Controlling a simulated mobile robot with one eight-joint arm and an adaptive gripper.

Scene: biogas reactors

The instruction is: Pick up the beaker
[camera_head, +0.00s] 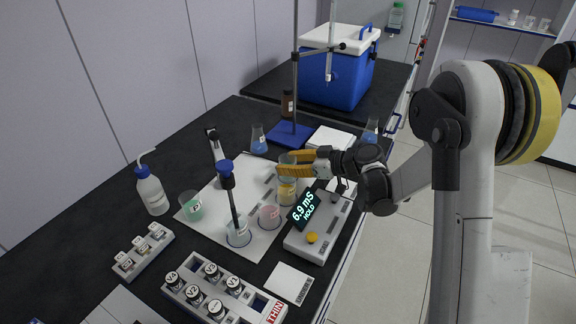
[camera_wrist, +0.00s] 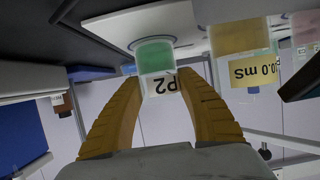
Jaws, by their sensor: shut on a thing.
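My gripper (camera_head: 287,163) reaches in from the right over the bench, its orange fingers closed around a small glass beaker. In the wrist view, which is upside down, my gripper (camera_wrist: 158,88) has this beaker (camera_wrist: 155,56) between its fingertips. It holds green liquid and has a white label reading P2. In the head view the fingers and the yellow beaker partly hide it. The yellow-liquid beaker (camera_head: 287,190) stands close in front, with a mS label in the wrist view (camera_wrist: 238,38). I cannot tell whether the held beaker is clear of the surface.
A pink beaker (camera_head: 269,216), a beaker with a probe in it (camera_head: 238,236) and another green beaker (camera_head: 192,207) stand on the white mat (camera_head: 255,180). The meter (camera_head: 315,232) is at the right edge. A stand (camera_head: 290,133) and blue flasks are behind.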

